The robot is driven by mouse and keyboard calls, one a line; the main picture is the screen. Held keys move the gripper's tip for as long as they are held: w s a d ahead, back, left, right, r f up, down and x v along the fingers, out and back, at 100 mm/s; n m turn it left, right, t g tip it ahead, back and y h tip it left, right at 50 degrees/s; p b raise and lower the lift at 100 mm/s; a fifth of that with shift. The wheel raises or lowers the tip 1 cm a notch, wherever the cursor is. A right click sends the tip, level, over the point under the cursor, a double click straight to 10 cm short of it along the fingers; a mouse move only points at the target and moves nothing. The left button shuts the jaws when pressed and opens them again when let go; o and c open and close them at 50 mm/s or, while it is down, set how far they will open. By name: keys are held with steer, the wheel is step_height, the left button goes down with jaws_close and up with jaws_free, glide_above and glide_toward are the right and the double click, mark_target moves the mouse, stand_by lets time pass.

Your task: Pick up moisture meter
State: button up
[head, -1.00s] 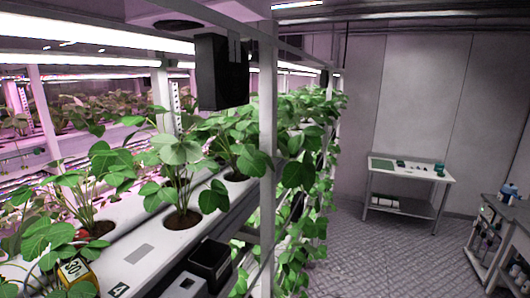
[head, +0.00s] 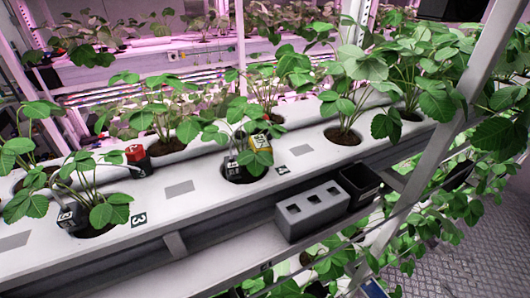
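A small yellow box (head: 260,141) with a pale face stands by a plant hole in the white growing channel, near the middle of the head view. A strawberry leaf covers part of it. A dark box with a red top (head: 137,158) sits on the same channel further left. Small dark grey devices stand in the plant holes, one at centre (head: 236,166) and one at left (head: 68,217). I cannot tell for certain which of these is the moisture meter. My gripper is not in view.
A grey block with three square holes (head: 312,208) and a black open bin (head: 362,182) sit on a lower ledge at the channel's front. A slanted metal post (head: 437,165) stands at right. Strawberry plants (head: 349,100) spread leaves over the channel. Bare channel shows between holes.

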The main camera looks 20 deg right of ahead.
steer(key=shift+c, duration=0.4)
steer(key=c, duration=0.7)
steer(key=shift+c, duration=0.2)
